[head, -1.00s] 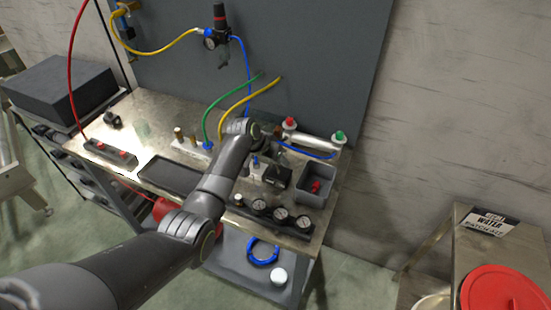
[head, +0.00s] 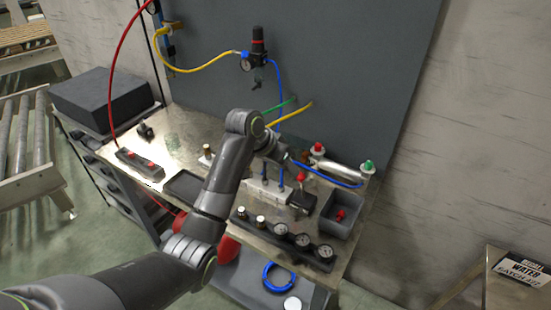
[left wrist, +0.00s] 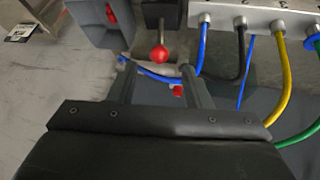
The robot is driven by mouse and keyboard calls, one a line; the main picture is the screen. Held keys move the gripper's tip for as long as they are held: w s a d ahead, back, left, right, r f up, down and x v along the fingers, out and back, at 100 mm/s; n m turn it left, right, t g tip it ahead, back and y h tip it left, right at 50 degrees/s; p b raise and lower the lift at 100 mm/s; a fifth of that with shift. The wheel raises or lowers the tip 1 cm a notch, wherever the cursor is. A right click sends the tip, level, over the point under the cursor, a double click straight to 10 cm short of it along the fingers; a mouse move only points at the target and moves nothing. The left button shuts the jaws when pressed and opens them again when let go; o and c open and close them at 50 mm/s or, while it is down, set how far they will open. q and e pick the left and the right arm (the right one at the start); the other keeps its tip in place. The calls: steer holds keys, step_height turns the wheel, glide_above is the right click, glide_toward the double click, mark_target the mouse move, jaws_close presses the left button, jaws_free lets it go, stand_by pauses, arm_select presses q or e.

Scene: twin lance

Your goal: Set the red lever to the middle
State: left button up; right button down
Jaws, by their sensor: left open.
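The red lever is a red ball knob on a thin metal stem. In the head view its knob (head: 301,177) stands above a dark block (head: 302,199) on the bench. The knob also shows in the left wrist view (left wrist: 160,54), with its stem running up to the dark block. My left gripper (left wrist: 159,68) is open, with a finger to each side of the knob's line and the knob around the tips. I cannot tell whether either finger touches it. In the head view my left gripper (head: 279,156) is partly hidden by my wrist. My right gripper is not in view.
A grey bin (head: 327,226) with a red item stands right of the lever. A white manifold (left wrist: 262,18) with blue, black, yellow and green hoses is close beside it. A gauge strip (head: 283,240) lies in front, and a silver cylinder (head: 337,170) lies behind.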

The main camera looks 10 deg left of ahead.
mark_target(302, 186)
arm_select(q)
steer(key=v, duration=0.5)
steer(key=shift+b, duration=0.35)
steer(key=shift+f, duration=0.15)
steer(key=shift+c, duration=1.4)
steer(key=a+f+n+t+h, duration=0.1)
steer(key=a+f+n+t+h+b, duration=0.1)
steer(key=f, duration=0.1)
steer(key=f+n+t+b, duration=0.1)
steer(key=f, duration=0.1)
steer(key=shift+s+a+n+h, duration=0.25)
steer(key=shift+a+n+h, duration=0.05)
steer(key=shift+a+h, duration=0.1)
jaws_close()
steer(key=s+a+n+t+h+b, duration=0.2)
steer(key=s+a+n+t, duration=0.1)
steer(key=a+n+t, duration=0.15)
steer(key=w+d+f+n+p, duration=0.1)
steer(key=w+d+f+p, duration=0.2)
steer(key=w+d+f, duration=0.2)
steer(key=shift+w+d+p, duration=0.3)
steer(key=shift+w+d, duration=1)
steer(key=shift+d, duration=1.05)
